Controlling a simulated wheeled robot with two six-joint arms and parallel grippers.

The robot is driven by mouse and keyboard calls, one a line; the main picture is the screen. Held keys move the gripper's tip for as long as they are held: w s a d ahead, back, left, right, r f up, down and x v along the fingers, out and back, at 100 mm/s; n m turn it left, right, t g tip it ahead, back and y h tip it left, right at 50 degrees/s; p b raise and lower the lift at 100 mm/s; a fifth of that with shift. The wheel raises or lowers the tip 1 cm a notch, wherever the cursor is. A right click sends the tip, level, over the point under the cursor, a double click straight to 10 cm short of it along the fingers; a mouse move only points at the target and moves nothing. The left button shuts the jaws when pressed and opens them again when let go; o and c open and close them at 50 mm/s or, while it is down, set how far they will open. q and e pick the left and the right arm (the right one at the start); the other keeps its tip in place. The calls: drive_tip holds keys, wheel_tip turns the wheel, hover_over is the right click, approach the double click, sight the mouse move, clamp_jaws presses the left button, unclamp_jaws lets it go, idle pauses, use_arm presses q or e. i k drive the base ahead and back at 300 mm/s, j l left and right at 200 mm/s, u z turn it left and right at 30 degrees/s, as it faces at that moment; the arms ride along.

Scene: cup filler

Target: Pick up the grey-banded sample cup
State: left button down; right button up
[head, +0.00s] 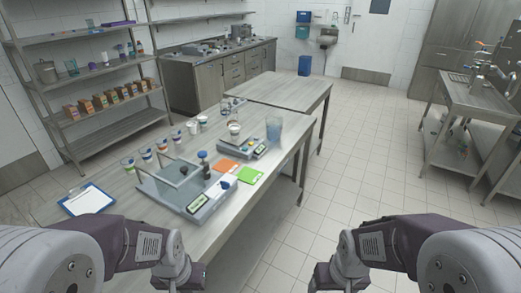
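A row of small sample cups with coloured bands, one of them a cup (146,155), stands along the far left edge of the steel table (225,200). Another white cup (235,130) stands on the small scale. The bands are too small for me to tell which cup is grey-banded. My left gripper (188,280) is low at the bottom edge, in front of the table and far from the cups. My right gripper (328,280) is at the bottom edge, right of the table. Both are partly cut off, and their fingers are unclear.
A glass-walled balance (190,195) stands between my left arm and the cups. A small scale (240,148), orange card (227,167), green card (249,175), clear beaker (274,129) and clipboard (88,200) are also on the table. The floor at right is clear.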

sight(233, 129)
drive_tip(key=i+l+u, duration=0.2)
drive_tip(key=u, duration=0.15)
drive_tip(key=i+l+u, duration=0.55)
drive_tip(key=u, duration=0.2)
drive_tip(key=i+l+u, duration=0.15)
drive_tip(key=l+u, duration=0.25)
drive_tip(key=i+l+u, duration=0.1)
drive_tip(key=l+u, duration=0.25)
drive_tip(key=l, duration=0.15)
drive_tip(key=l+u, duration=0.75)
drive_tip(key=l, duration=0.15)
